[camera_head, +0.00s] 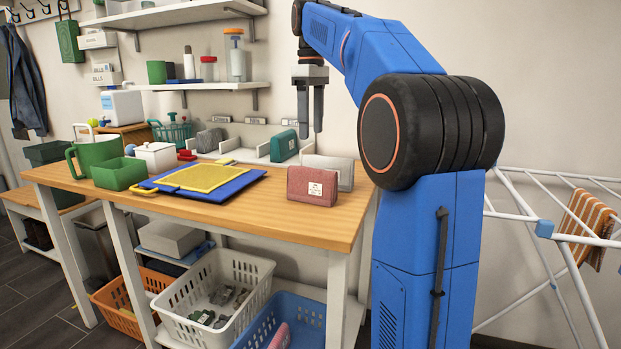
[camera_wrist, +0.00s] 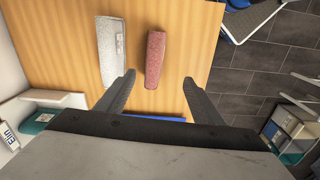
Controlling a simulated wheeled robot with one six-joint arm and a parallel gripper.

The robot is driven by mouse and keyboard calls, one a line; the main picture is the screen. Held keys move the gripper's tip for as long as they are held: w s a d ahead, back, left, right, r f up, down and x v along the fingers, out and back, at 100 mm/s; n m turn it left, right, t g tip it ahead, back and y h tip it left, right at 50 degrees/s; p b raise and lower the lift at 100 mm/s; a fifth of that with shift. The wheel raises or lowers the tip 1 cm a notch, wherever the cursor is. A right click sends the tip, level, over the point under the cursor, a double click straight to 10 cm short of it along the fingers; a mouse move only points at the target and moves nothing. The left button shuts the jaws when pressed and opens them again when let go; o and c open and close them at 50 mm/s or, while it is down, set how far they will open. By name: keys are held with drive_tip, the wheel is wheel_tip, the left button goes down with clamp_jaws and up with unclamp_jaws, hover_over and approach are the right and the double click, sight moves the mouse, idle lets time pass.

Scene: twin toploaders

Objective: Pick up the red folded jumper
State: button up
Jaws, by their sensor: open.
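The red folded jumper (camera_head: 312,186) is a dusty-red block with a small white label, standing on the wooden table near its right front corner. In the wrist view it is a narrow red strip (camera_wrist: 156,59) ahead of the fingers, roughly in line with the gap between them. A grey folded item (camera_head: 334,171) stands just behind it; in the wrist view the grey one (camera_wrist: 110,50) lies to its left, apart from it. My gripper (camera_head: 311,131) is open and empty, pointing down above the table, higher than the jumper. The fingers (camera_wrist: 160,96) touch nothing.
A blue board with a yellow mat (camera_head: 205,177) lies left of the jumper. A teal folded item (camera_head: 284,146) stands in a white divided rack behind. Green tubs (camera_head: 119,174) stand farther left. Baskets (camera_head: 218,291) sit below the table. A drying rack (camera_head: 540,230) stands right.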

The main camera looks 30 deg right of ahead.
sight(312, 165)
drive_tip(key=f, duration=0.8)
drive_tip(key=w+d+f, duration=0.1)
drive_tip(key=f, duration=0.2)
drive_tip(key=shift+f, duration=0.4)
drive_tip(key=shift+w+f, duration=0.2)
drive_tip(key=shift+f, duration=2.4)
drive_tip(key=c, duration=1.4)
drive_tip(key=shift+r, duration=0.15)
